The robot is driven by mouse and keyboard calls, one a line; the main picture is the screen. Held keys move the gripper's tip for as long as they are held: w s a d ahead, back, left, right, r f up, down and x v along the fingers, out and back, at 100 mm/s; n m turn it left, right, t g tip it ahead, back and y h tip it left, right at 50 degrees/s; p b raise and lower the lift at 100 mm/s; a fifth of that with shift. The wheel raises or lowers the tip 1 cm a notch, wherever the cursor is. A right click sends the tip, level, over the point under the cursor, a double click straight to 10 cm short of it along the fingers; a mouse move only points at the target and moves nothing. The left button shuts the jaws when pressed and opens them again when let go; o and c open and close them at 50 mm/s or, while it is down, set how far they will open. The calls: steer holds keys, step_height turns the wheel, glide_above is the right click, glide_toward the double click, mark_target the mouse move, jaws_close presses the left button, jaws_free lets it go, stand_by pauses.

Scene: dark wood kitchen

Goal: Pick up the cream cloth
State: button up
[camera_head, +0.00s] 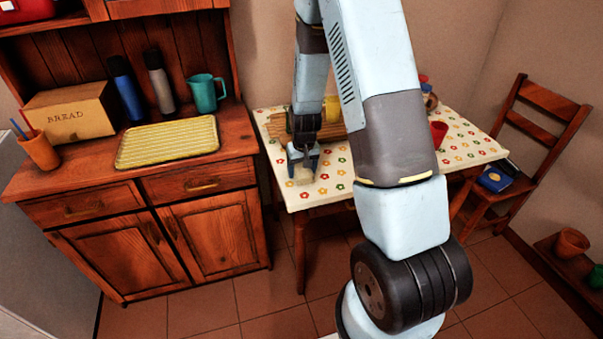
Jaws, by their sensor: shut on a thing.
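My gripper (303,160) points down over the left end of the table with the flowered white top (335,188). It is shut on a small cream-tan thing, which looks like the cream cloth (301,177). The cloth shows just below the fingertips, close to the table top. Whether it touches the table cannot be told. The jaws hide part of the cloth.
A sideboard at left holds a yellow tray (167,142), a bread box (72,112), bottles and a teal jug (206,93). A chair (538,125) stands right.

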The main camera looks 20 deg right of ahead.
mark_target(302, 168)
steer(key=shift+c, duration=1.4)
steer(key=shift+r, duration=0.55)
step_height(302, 168, up, 2)
steer(key=shift+s+r, duration=0.1)
steer(key=shift+r, duration=0.15)
steer(key=s+r, duration=0.2)
steer(key=s+d+r, duration=0.1)
steer(key=s+r, duration=0.1)
steer(key=r, duration=0.1)
steer(key=shift+s+d+r, duration=0.1)
steer(key=shift+d, duration=0.1)
steer(key=s+d+r, duration=0.2)
steer(key=s+r, duration=0.2)
steer(key=s, duration=0.5)
steer(key=shift+d+r, duration=0.15)
steer(key=shift+d, duration=0.15)
